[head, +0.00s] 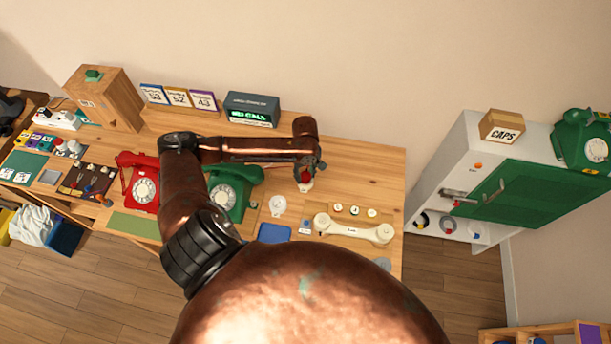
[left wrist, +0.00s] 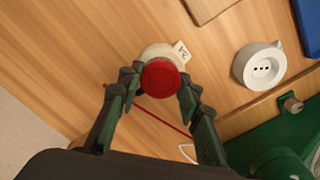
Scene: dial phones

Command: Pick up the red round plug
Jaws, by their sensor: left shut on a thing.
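The red round plug (left wrist: 160,78) sits between the fingertips of my left gripper (left wrist: 158,88) in the left wrist view, and the gripper is shut on it. A cream round piece with a small label tag (left wrist: 181,49) shows just behind the plug; whether they touch is unclear. In the head view the red plug (head: 306,175) shows small at the tip of my left gripper (head: 308,178), over the right part of the wooden table. My right gripper is not in view.
A white round socket (left wrist: 262,67) lies beside the plug; it also shows in the head view (head: 278,205). A green dial phone (head: 240,186) and a red dial phone (head: 140,183) stand to the left. A cream handset (head: 352,230) lies toward the front. Bare wood (head: 365,165) lies to the right.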

